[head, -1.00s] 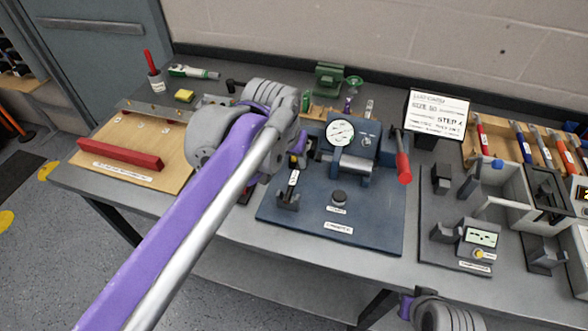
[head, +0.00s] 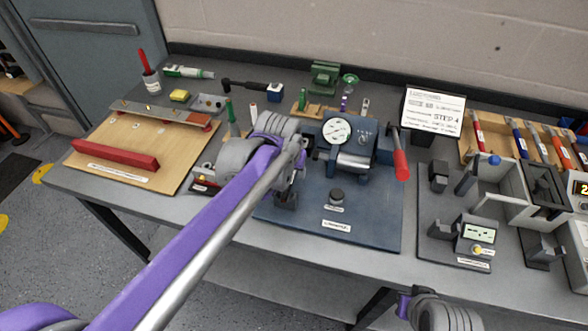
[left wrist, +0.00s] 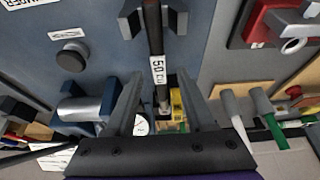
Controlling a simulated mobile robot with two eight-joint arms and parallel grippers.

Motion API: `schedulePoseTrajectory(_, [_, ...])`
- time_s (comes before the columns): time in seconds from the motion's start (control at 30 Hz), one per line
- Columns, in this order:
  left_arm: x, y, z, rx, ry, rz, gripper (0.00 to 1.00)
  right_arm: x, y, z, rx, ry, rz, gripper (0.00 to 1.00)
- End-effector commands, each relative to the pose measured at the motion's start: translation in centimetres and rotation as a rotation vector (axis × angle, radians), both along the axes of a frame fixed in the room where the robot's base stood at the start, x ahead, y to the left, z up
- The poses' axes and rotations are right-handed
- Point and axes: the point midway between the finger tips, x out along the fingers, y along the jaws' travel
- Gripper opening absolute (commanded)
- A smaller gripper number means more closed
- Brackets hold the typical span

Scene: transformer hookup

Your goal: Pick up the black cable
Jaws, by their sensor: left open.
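The black cable (left wrist: 155,38) runs up the middle of the left wrist view, with a white "50" label on it. Its upper part rests in a dark cradle (left wrist: 172,20) on the blue base plate (left wrist: 105,22). My left gripper (left wrist: 160,92) is open, with one finger on each side of the cable. Neither finger visibly closes on it. In the head view my left gripper (head: 284,178) is over the left part of the blue base plate (head: 370,225), and its arm hides the cable. My right gripper is out of view; only part of that arm shows.
A crimping press with a round gauge (head: 338,130) and a red-handled lever (head: 400,155) stand just right of my left gripper. A wooden board with a red bar (head: 115,154) lies left. A meter fixture (head: 478,238) and a tool rack (head: 500,135) are at right.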

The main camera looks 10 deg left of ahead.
Motion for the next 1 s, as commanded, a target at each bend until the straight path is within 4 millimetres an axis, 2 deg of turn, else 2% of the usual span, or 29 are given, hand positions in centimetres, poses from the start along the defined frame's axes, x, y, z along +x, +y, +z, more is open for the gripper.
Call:
schedulePoseTrajectory(0.1, [0.00, 0.00, 0.03, 0.000, 0.000, 0.000, 0.54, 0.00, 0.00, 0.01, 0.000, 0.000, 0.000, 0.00])
schedulePoseTrajectory(0.4, [-0.02, -0.01, 0.05, 0.000, 0.000, 0.000, 0.00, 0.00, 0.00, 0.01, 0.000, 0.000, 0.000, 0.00])
schedulePoseTrajectory(1.0, [-0.02, -0.01, 0.07, 0.000, 0.000, 0.000, 0.00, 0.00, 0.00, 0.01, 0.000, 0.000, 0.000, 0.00])
